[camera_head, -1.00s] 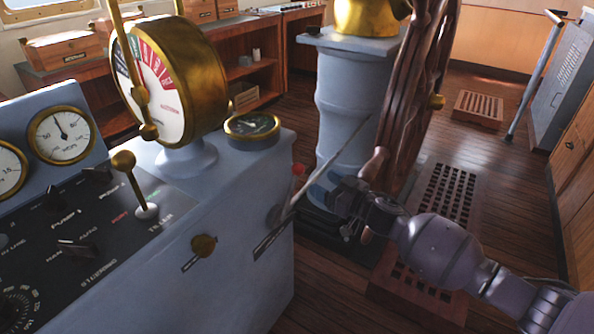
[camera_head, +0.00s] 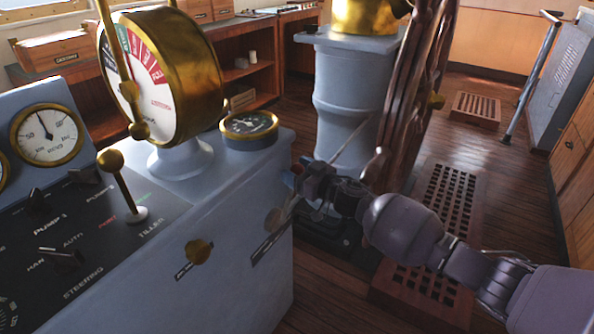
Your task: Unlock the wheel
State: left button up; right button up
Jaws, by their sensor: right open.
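The ship's wheel (camera_head: 418,95) is dark wood and stands upright at the right of a grey pedestal (camera_head: 347,95). A thin pale lever (camera_head: 349,141) slants up and right from the side of the grey console, beside a labelled plate (camera_head: 272,243). My right gripper (camera_head: 305,182) is open at the middle of the lever, beside the console's right side. Its fingers overlap the lever, and I cannot tell whether they touch it. The gripper hides part of the lever. My left gripper is not in view.
The console carries a brass engine telegraph (camera_head: 200,75), dial gauges (camera_head: 250,124) and a lever with a brass ball knob (camera_head: 111,160). A brass knob (camera_head: 198,251) sticks out of its side. A wooden grating (camera_head: 440,215) lies on the floor behind my right arm.

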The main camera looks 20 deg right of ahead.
grip_shut()
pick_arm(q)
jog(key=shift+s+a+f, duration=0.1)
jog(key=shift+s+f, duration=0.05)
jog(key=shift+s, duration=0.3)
pick_arm(e)
jog(key=shift+s+r, duration=0.1)
